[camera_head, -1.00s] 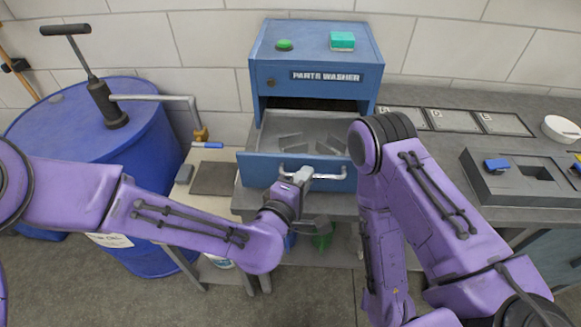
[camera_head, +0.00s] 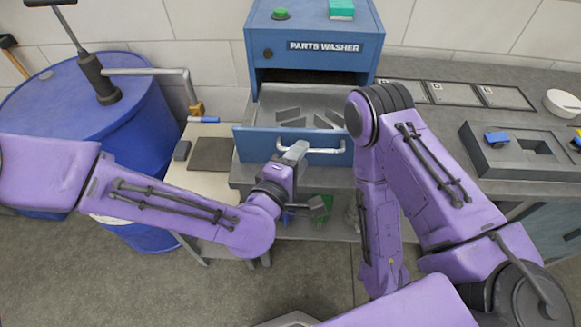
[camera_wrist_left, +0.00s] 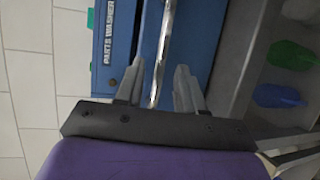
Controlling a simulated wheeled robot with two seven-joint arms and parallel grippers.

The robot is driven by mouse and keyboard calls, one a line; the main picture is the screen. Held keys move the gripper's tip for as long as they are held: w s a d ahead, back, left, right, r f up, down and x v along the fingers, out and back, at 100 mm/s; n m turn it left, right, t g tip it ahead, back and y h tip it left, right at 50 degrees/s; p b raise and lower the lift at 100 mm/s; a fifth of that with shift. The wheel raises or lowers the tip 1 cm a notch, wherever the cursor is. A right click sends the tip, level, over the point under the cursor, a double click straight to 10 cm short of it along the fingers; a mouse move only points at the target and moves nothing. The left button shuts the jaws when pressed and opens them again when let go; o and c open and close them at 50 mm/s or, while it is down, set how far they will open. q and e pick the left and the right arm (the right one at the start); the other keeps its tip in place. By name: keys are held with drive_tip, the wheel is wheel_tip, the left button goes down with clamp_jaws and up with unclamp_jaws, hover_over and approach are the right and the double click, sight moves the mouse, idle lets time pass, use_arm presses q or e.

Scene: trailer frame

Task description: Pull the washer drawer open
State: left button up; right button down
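The blue parts washer (camera_head: 325,62) stands at the back of the bench. Its drawer (camera_head: 248,146) is out, showing a grey inside with several flat grey pieces. The metal handle (camera_head: 330,147) runs across the drawer front. My left gripper (camera_head: 297,151) is at the left part of the handle. In the left wrist view the fingers of the left gripper (camera_wrist_left: 158,88) are apart, one on each side of the handle bar (camera_wrist_left: 163,50), with gaps showing. My right arm is bent in front of the right end of the drawer; its gripper is not visible.
A blue drum (camera_head: 130,150) with a hand pump (camera_head: 97,78) stands at left. A grey block (camera_head: 520,150) with a blue piece and a white bowl (camera_head: 562,103) are on the bench at right. Floor shows in front of the bench.

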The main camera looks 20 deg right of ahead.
use_arm(q)
drive_tip(key=b+v, duration=0.1)
drive_tip(key=v, duration=0.7)
drive_tip(key=shift+s+a, duration=0.2)
drive_tip(key=shift+a, duration=0.05)
drive_tip(key=a+f+m+g+y, duration=0.25)
drive_tip(key=a+f+y, duration=0.65)
drive_tip(key=a+f, duration=1.15)
drive_tip(key=s+a+f+g+y, duration=0.2)
drive_tip(key=s+a+f, duration=0.4)
drive_tip(key=a, duration=0.3)
drive_tip(key=s+a+f+g+y, duration=0.3)
drive_tip(key=s+a+f, duration=0.4)
drive_tip(key=s+a, duration=0.1)
drive_tip(key=shift+s+a+y, duration=0.4)
drive_tip(key=shift+a, duration=0.45)
drive_tip(key=shift+f+m, duration=0.15)
drive_tip(key=shift+m, duration=0.1)
